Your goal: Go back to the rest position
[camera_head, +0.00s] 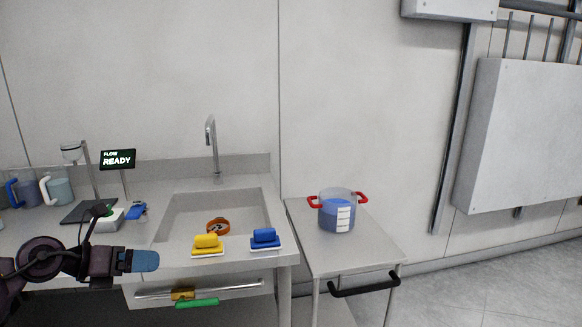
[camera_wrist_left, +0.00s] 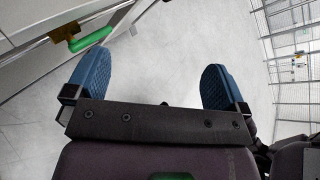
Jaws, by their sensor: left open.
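My left gripper (camera_head: 145,260) reaches in from the left in the head view, in front of the bench's front edge. In the left wrist view its two blue fingertips (camera_wrist_left: 155,85) stand wide apart with nothing between them. Pale floor shows beyond them. My right gripper is in neither view.
A bench (camera_head: 165,262) holds a sink (camera_head: 245,200) with a yellow brush (camera_head: 207,242) and a blue brush (camera_head: 265,237) at its front edge. A rail (camera_head: 235,288) runs below. A cart (camera_head: 370,255) bears a red-handled pot (camera_head: 327,215). Floor at right (camera_head: 500,285) is clear.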

